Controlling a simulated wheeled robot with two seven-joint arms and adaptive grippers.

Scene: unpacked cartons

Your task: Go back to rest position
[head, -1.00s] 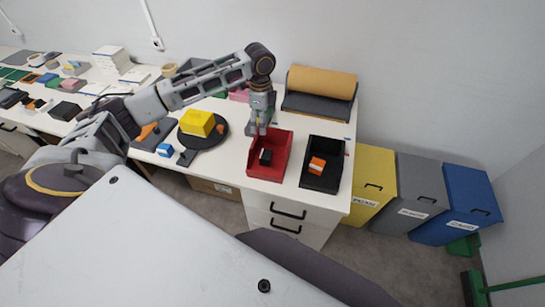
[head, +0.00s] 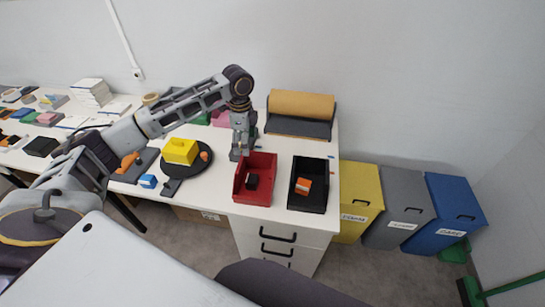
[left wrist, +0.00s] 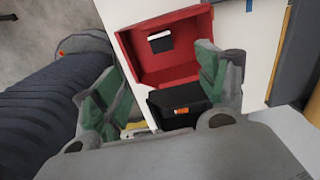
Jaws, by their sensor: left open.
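My left gripper (head: 238,155) is over the white table, just left of the red bin's back corner, pointing down. In the left wrist view its two green-padded fingers (left wrist: 160,92) are spread apart with nothing gripped. My right gripper is not in view.
A yellow block (head: 180,151) sits on a round black plate (head: 190,169), with a small blue box (head: 148,181) beside it. An orange roll (head: 300,103) stands behind the bins. Yellow (head: 358,195), grey (head: 402,200) and blue (head: 452,205) waste bins stand right of the table.

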